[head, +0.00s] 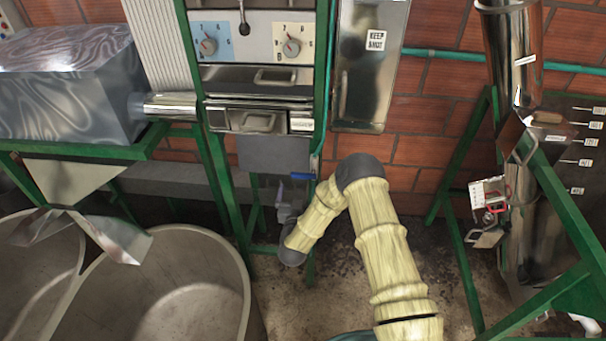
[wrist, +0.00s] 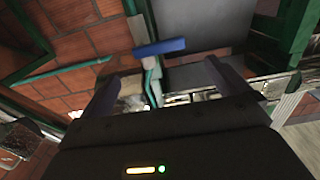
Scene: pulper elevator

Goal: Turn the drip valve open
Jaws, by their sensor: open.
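A valve with a blue bar handle (wrist: 160,47) shows in the wrist view, ahead of the fingertips and across the space between them. In the head view the blue handle (head: 302,176) is a small piece below the green-framed control cabinet, beside its right post. My gripper (wrist: 162,72) is open and empty, its two fingers apart on either side of the handle's line. I see no clear contact between fingers and handle. In the head view my yellow-sleeved arm bends down beside the valve, and the gripper is hard to make out there.
A grey panel (head: 274,155) hangs just above the valve. Green frame posts (head: 212,180) stand close by. A large grey tub (head: 190,280) is at the lower left. A steel cylinder (head: 535,235) in a green frame stands at right. Brick wall lies behind; open floor shows between.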

